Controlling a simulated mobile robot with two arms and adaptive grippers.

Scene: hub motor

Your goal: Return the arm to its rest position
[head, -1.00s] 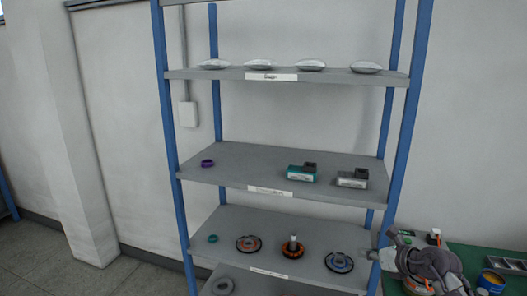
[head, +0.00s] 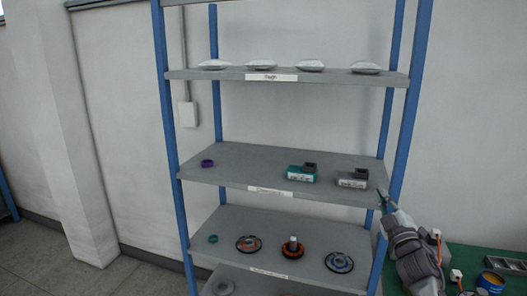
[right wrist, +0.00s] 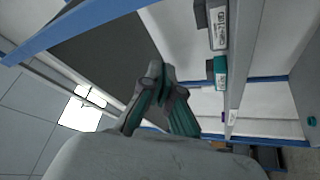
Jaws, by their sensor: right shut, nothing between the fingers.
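My right arm (head: 412,250) comes up from the lower right in the head view, in front of the shelf's right post. My right gripper (head: 384,198) points up and left near the right end of the middle shelf board. In the right wrist view the gripper (right wrist: 157,70) has its fingertips together with nothing between them. Whether it touches the shelf cannot be told, but it looks apart. My left gripper is not in view.
A blue-posted shelf (head: 230,163) bears a green-and-white box (head: 301,173), a grey box (head: 352,178), a purple ring (head: 207,163) and several round motor parts lower down. White domes line the upper board. A green table (head: 466,262) with a tray stands at the lower right.

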